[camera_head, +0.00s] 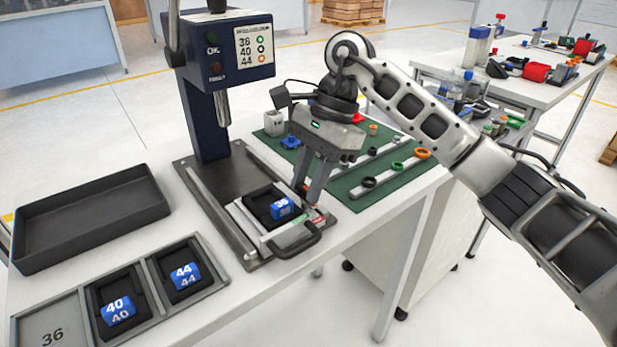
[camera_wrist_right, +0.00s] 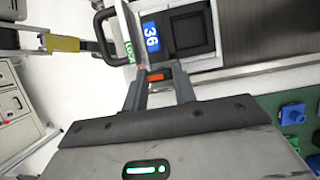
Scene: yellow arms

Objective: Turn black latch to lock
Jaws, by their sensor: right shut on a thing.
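My right gripper (camera_head: 311,212) points down at the right front corner of the metal slide fixture under the press. In the right wrist view its fingers (camera_wrist_right: 159,75) are shut on a small dark piece with an orange-red mark, which looks like the black latch (camera_wrist_right: 155,77). The fingers hide most of the latch. A green label (camera_wrist_right: 128,50) lies beside the fixture's black handle (camera_head: 297,240). My left gripper is not in view.
The press (camera_head: 215,70) stands behind the fixture. A green mat (camera_head: 345,190) with rings and small parts lies to the right. An empty black tray (camera_head: 90,215) and a holder with blocks 40 (camera_head: 118,310) and 44 (camera_head: 184,275) are at left. The table's front edge is close to the handle.

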